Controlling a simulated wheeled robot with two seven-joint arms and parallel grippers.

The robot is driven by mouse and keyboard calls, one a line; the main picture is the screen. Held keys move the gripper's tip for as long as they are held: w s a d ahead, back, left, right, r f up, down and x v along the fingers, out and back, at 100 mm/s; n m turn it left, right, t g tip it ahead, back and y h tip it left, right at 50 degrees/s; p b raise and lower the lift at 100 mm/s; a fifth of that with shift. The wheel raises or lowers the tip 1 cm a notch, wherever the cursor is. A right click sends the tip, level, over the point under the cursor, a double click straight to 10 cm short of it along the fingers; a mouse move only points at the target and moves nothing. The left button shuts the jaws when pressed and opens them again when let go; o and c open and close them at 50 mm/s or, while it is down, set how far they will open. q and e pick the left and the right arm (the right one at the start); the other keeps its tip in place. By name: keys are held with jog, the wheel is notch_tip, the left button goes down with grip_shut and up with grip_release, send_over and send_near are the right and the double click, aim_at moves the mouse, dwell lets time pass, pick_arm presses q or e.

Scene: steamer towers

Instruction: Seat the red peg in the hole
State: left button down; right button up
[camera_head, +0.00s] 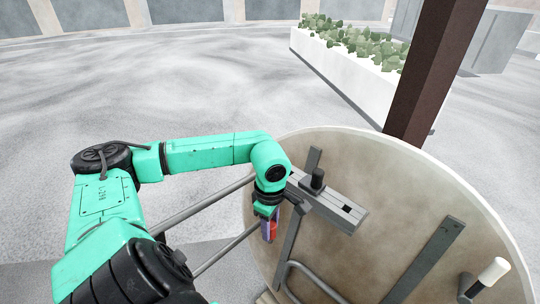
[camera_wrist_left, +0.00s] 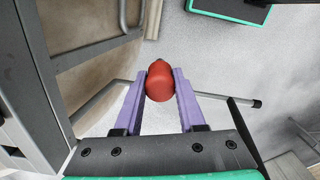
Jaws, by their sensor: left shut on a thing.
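My left gripper (camera_head: 269,219) points down in front of the left part of the round panel. It is shut on the red peg (camera_head: 270,231), which shows only as a small red patch in the head view. In the left wrist view, the red peg (camera_wrist_left: 160,82) sits between the two purple fingers (camera_wrist_left: 160,95), its rounded end showing. The grey block (camera_head: 330,196) on the panel has a dark square hole (camera_head: 348,208) toward its right end. The block lies to the right of the gripper and a little higher in the picture. My right gripper is not in view.
A black knob (camera_head: 317,180) stands up from the grey block, left of the hole. Grey bars cross the round tan panel (camera_head: 380,170), and a white-tipped handle (camera_head: 492,272) is at its lower right. A brown post (camera_head: 428,75) and a white planter (camera_head: 350,66) stand behind.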

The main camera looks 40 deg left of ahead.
pick_arm(q)
notch_tip(320, 180, up, 14)
jog(key=w+a+n+p, duration=0.1)
jog(key=n+p, duration=0.2)
jog(key=n, duration=1.7)
jog(key=shift+w, duration=0.35)
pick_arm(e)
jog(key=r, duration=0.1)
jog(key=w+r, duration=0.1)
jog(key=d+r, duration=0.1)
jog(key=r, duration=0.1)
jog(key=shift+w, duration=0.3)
pick_arm(q)
jog(key=shift+a+r, duration=0.1)
jog(key=w+a+b, duration=0.1)
jog(key=w+a, duration=0.3)
jog(key=w, duration=0.7)
jog(key=shift+w+a+r, duration=0.15)
jog(key=shift+w+r, duration=0.05)
jog(key=shift+r, duration=0.05)
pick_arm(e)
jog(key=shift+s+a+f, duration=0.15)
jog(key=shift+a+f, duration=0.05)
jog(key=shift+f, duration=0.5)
pick_arm(q)
jog(key=shift+r, duration=0.1)
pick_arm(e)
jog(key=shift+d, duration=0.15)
